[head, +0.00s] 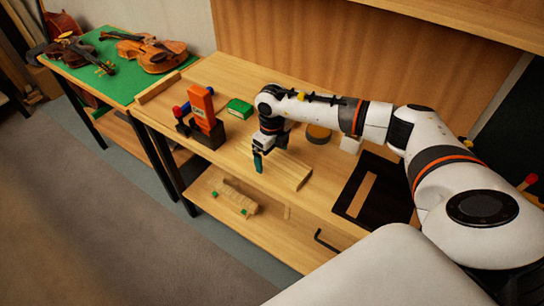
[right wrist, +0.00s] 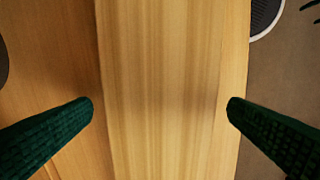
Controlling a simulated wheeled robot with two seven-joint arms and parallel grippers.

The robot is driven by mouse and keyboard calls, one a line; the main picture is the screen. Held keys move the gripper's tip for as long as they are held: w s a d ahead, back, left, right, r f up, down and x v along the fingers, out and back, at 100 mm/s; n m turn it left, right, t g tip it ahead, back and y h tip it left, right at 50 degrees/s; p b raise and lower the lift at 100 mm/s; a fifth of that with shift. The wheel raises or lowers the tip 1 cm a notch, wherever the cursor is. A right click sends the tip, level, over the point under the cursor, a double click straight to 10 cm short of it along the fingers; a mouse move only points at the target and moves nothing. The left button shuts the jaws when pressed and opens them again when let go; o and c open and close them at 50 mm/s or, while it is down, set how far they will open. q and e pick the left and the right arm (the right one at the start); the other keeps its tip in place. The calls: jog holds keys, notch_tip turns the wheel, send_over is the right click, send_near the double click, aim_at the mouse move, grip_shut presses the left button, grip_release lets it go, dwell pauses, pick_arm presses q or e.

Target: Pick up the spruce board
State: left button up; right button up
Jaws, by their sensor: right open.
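The spruce board (head: 291,174) is a pale, straight-grained piece lying on the wooden bench, near its front edge. In the right wrist view the board (right wrist: 160,60) fills the middle of the picture. My right gripper (head: 258,161) is over the left end of the board in the head view, pointing down. Its dark green fingers (right wrist: 160,108) are open, one toward each long side of the board, with nothing held. Whether the fingertips are above the board or down beside it cannot be told. My left gripper is not in view.
An orange tool in a dark block (head: 203,108) and a green box (head: 239,108) stand left of the gripper. A round brown tin (head: 318,134) is behind the board. A black mat (head: 345,199) lies to the right. Violins (head: 150,52) rest on a green surface far left.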

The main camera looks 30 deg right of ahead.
jog(key=shift+f, duration=0.45)
jog(key=shift+c, duration=0.4)
jog(key=c, duration=1.1)
jog(key=shift+r, duration=0.15)
